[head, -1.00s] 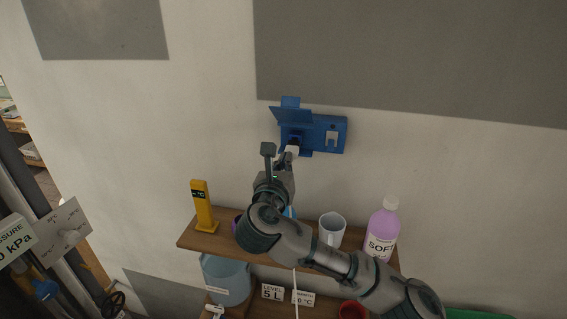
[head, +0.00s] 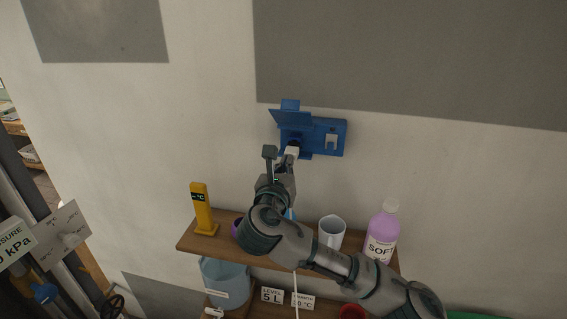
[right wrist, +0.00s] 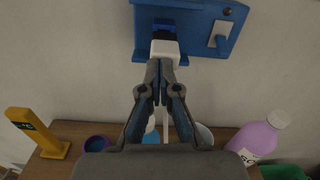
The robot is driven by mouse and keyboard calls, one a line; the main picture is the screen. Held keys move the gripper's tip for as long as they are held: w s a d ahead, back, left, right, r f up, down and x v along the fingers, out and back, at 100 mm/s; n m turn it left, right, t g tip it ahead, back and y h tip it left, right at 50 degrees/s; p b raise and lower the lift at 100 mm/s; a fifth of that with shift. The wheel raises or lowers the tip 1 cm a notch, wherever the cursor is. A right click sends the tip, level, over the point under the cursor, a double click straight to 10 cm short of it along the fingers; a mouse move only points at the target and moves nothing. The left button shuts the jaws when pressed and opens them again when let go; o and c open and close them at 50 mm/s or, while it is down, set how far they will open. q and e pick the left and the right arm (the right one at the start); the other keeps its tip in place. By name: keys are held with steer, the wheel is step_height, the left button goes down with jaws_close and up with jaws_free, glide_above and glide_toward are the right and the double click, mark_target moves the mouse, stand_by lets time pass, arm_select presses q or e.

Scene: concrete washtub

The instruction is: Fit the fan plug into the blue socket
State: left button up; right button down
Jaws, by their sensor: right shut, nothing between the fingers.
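The blue socket (head: 325,135) is on the wall with its flap raised on the left side; it also shows in the right wrist view (right wrist: 190,45). The white fan plug (right wrist: 165,48) sits against the dark socket opening; how deep it sits cannot be told. The plug also shows in the head view (head: 291,152). A pale cord runs down behind my fingers. My right gripper (right wrist: 160,66) is shut and empty, its fingertips just below the plug, touching or nearly touching it. My left gripper is not in view.
Below is a wooden shelf (head: 187,240) with a yellow gauge (head: 203,209), a white mug (head: 332,231), a purple cup (right wrist: 98,143) and a pink bottle (head: 382,228). A light-blue bucket (head: 226,280) stands lower. The wall around the socket is clear.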

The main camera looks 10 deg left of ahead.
steer(key=s, duration=1.3)
steer(key=shift+a, duration=0.15)
steer(key=shift+f, duration=0.1)
steer(key=w, duration=1.3)
steer(key=shift+d+r, duration=0.25)
steer(key=shift+r, duration=0.05)
steer(key=shift+s, duration=0.15)
steer(key=shift+w, duration=0.3)
